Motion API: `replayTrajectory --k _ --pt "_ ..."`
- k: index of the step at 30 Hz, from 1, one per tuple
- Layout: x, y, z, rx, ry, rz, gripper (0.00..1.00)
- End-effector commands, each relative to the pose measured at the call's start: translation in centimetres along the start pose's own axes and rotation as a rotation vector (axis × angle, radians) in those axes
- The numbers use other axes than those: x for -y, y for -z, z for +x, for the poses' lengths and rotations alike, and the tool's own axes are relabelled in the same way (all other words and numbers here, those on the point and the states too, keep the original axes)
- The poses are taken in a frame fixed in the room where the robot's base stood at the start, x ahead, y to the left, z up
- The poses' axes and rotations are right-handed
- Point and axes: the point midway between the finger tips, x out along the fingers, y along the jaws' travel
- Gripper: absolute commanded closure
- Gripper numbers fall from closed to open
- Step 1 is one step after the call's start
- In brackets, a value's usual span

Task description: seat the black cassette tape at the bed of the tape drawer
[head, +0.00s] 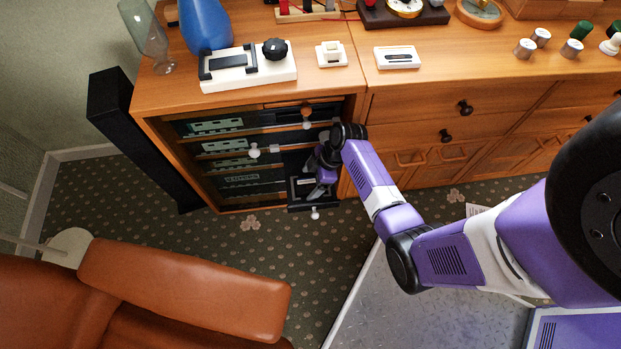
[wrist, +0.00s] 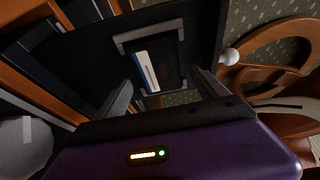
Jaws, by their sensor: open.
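The tape drawer (head: 313,207) is pulled out low in the cabinet; its dark floor and white knob show. In the wrist view the black drawer (wrist: 203,28) has light grey corner pieces (wrist: 152,36) on its floor. The black cassette tape (wrist: 173,66), with a white and blue label, lies between these pieces. Whether it lies fully flat cannot be told. My gripper (head: 320,183) reaches down into the drawer over the cassette. In the wrist view its fingers (wrist: 160,95) stand open, one on each side of the cassette, with no clear contact. My arm hides part of the drawer in the head view.
Hi-fi units (head: 222,148) sit in the cabinet left of the drawer. A brown leather chair (head: 180,285) stands at front left; patterned carpet lies between.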

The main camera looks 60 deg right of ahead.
Motion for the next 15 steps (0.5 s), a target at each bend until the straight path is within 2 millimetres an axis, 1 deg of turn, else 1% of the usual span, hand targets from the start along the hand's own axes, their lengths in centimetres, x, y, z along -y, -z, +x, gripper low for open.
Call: replayTrajectory --k 5,8,15 --pt "0.0 0.0 -0.4 0.0 -0.001 0.0 0.17" --pt "0.0 0.1 -1.6 0.0 -0.001 0.0 0.17" --pt "0.0 0.1 -5.6 0.0 -0.002 0.001 0.17"
